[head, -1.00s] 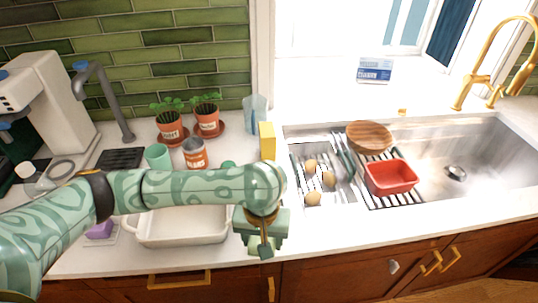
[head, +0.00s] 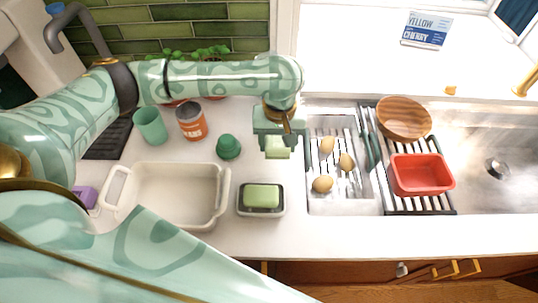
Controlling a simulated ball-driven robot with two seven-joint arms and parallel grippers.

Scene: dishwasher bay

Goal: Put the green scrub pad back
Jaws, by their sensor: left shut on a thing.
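My left gripper (head: 279,134) hangs above the counter, just left of the sink, pointing down. It is shut on a pale green block, which looks like the green scrub pad (head: 277,149); the gripper hides its upper part. I cannot tell what that block is. My right gripper is not in view.
A white baking dish (head: 180,170), a green domed thing (head: 228,148), an orange-labelled can (head: 191,122) and a green cup (head: 150,126) stand to the left. Front counter is clear.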

